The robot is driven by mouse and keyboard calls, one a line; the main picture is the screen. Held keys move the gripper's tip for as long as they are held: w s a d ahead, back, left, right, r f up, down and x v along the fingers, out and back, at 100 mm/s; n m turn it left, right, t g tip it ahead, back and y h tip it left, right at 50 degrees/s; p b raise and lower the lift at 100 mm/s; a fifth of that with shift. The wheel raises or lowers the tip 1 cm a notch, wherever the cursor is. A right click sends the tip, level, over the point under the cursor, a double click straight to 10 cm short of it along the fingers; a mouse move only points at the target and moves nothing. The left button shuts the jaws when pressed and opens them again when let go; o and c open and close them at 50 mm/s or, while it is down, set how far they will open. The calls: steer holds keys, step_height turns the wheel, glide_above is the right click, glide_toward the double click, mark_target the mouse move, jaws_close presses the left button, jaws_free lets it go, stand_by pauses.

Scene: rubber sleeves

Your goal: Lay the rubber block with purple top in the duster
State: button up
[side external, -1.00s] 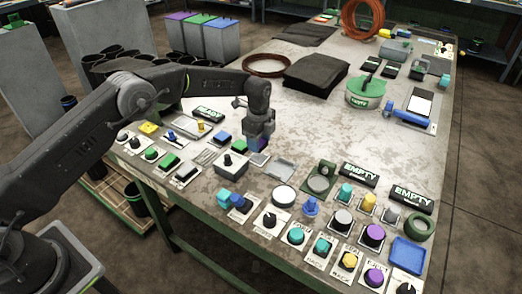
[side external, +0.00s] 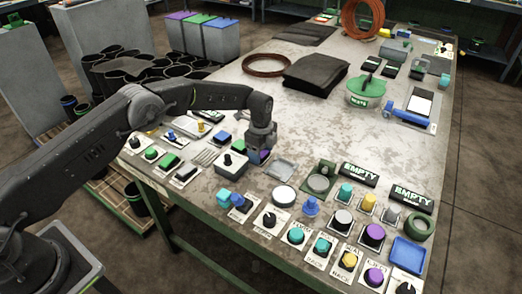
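My gripper (side external: 262,148) points down over the middle of the bench, just left of a flat grey square tray (side external: 281,169). A small block with purple (side external: 265,156) and blue faces shows right at its fingertips and looks held between them. The fingers hide much of the block, and its underside seems at or just above the bench top. I cannot tell which thing is the duster.
A dark folded cloth (side external: 315,73) lies behind. The bench between is clear.

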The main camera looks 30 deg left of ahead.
steer(key=shift+o, duration=0.9)
